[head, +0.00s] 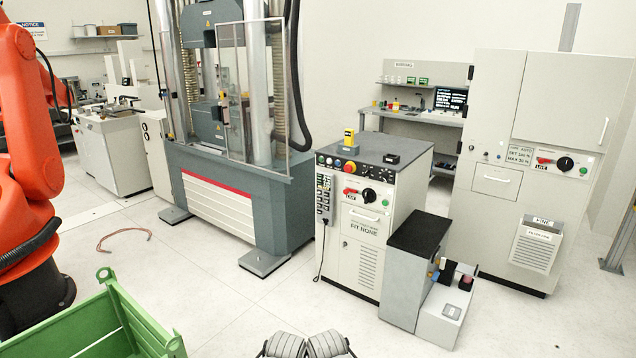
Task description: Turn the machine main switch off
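Two similar switches show. On the front of the control console (364,250) beside the test machine (225,190) is a black rotary switch (369,195), with a red part and a small label to its left. The tall pale cabinet (500,215) at the right has another black rotary switch (565,163), with a red part and a label that seems to read LIVE. The knob positions are too small to read surely. I cannot tell from the picture which one is the machine main switch. No fingers of my left or right gripper can be made out.
An orange robot arm (25,130) and a green bin (85,325) stand at the left. A low dark-topped unit (415,250) stands right of the console. Grey ribbed shapes at the bottom middle are unclear. The floor (215,295) before the machine is mostly clear.

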